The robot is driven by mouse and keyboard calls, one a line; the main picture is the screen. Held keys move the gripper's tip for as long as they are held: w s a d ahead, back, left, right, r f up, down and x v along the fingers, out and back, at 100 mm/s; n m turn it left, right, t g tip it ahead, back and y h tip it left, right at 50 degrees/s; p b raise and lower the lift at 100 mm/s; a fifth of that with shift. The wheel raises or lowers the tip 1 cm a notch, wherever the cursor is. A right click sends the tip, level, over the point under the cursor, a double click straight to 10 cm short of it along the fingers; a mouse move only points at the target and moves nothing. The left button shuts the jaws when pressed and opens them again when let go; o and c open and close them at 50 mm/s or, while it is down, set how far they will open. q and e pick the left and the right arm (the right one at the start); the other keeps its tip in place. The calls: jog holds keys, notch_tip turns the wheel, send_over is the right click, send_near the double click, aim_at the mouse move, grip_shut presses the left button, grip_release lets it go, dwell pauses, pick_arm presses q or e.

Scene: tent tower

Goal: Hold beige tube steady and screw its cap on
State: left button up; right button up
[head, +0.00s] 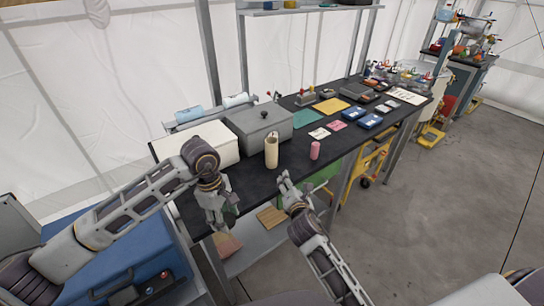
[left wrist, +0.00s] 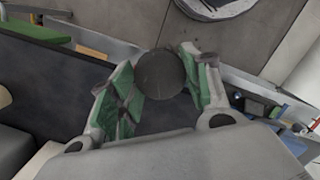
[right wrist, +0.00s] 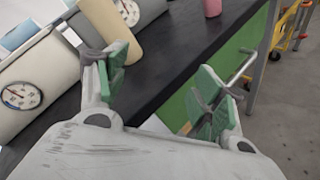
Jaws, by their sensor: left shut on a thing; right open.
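The beige tube (head: 271,153) stands upright on the black table near its front edge; it also shows in the right wrist view (right wrist: 108,30). My left gripper (head: 228,212) is low at the table's front edge, left of the tube and apart from it. In the left wrist view it is shut on a dark grey round thing (left wrist: 160,73), which may be the cap; I cannot tell for sure. My right gripper (head: 286,184) is open and empty in front of the table edge, below and right of the tube. Its spread green-padded fingers show in the right wrist view (right wrist: 168,80).
A pink cylinder (head: 315,150) stands right of the tube. A grey box (head: 258,127) and a white box (head: 205,143) are behind and left of it. Cards, blue trays and a yellow sheet (head: 332,106) lie farther back. Bare table separates tube and pink cylinder.

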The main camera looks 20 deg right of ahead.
aim_at(273, 152)
jog(key=w+a+r+n+t, duration=0.1)
jog(key=n, duration=0.1)
jog(key=w+a+r+n+t+y, duration=0.1)
jog(key=n, duration=0.2)
jog(key=w+a+r+n, duration=0.1)
jog(key=r+n, duration=0.1)
jog(key=shift+w+t, duration=0.25)
jog(key=shift+t, duration=0.15)
jog(key=shift+w+a+r+n+t+y, duration=0.2)
jog(key=shift+a+r+n+y, duration=0.1)
jog(key=shift+n, duration=0.4)
jog(key=shift+w+a+r+n+t+y, duration=0.15)
jog(key=shift+w+a+n+y, duration=0.1)
jog(key=shift+n, duration=0.45)
jog(key=shift+s, duration=0.1)
jog(key=shift+w+d, duration=0.15)
jog(key=shift+w, duration=1.55)
jog(key=shift+w+d, duration=0.15)
jog(key=shift+w, duration=1.55)
jog(key=shift+w, duration=0.1)
jog(key=shift+w+d+p, duration=0.15)
jog(key=shift+w+p, duration=0.05)
jog(key=shift+w, duration=1.05)
jog(key=shift+w+d+p, duration=0.1)
jog(key=shift+w+p, duration=0.1)
jog(key=shift+w, duration=1.05)
jog(key=c, duration=1.2)
